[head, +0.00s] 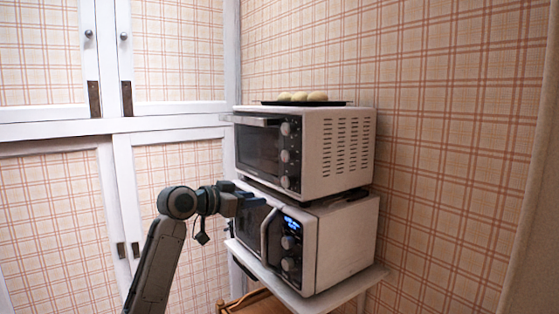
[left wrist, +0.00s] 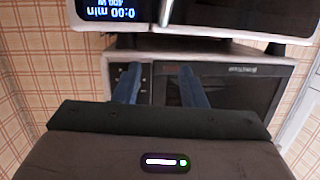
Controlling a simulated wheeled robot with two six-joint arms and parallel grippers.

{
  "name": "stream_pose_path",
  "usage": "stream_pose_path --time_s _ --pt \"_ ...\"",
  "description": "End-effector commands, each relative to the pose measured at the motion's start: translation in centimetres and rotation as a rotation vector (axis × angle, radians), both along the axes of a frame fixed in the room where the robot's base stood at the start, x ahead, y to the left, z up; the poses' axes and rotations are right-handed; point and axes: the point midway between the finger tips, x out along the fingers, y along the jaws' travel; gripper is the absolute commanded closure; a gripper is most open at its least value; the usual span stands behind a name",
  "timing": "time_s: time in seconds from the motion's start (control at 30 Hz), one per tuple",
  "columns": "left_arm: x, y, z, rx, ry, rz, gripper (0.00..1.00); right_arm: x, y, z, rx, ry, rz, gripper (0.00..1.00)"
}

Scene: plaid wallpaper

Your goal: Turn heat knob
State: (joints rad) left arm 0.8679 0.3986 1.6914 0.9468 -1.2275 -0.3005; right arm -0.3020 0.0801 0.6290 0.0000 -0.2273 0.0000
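A white toaster oven (head: 335,150) stands on top of a white microwave (head: 345,240). The toaster oven has three knobs in a column on its front, the top one (head: 286,128), the middle one (head: 286,156) and the lowest one (head: 286,181). The microwave has a lit blue display and two knobs, an upper (head: 288,242) and a lower (head: 289,264). My left gripper (head: 252,201) is in front of the two appliances, near the height of the gap between them. In the left wrist view its two blue fingers (left wrist: 160,88) are apart with nothing held between them. My right gripper is not in view.
A dark tray (head: 335,103) with several pale round items lies on the toaster oven. The appliances stand on a white shelf (head: 362,284) against the plaid wall. White-framed cupboard doors (head: 175,190) are at left, and a wooden piece (head: 255,302) is below.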

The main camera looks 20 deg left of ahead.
Motion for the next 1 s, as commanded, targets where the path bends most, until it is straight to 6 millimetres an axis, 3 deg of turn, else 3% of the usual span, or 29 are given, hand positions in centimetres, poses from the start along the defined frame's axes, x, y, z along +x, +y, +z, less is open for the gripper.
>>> stream_pose_path --time_s 0.03,0.1,0.2,0.3,0.53,1.0 --pt "-0.8 0.1 4.4 0.004 -0.060 -0.025 0.62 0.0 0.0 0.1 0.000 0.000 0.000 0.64" --pt "-2.0 0.0 8.9 0.009 -0.123 -0.061 0.62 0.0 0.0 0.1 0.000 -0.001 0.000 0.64" --pt "-3.6 0.0 13.5 0.018 -0.191 -0.099 0.62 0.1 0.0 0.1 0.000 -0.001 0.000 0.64" --pt "-4.8 -0.1 16.1 0.024 -0.231 -0.124 0.62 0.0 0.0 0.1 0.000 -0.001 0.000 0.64" --pt "-4.2 -1.1 17.5 0.024 -0.248 -0.138 0.62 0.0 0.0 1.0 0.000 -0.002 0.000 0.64" --pt "2.2 -6.0 17.5 0.024 -0.246 -0.136 0.62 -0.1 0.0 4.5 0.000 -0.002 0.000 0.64"
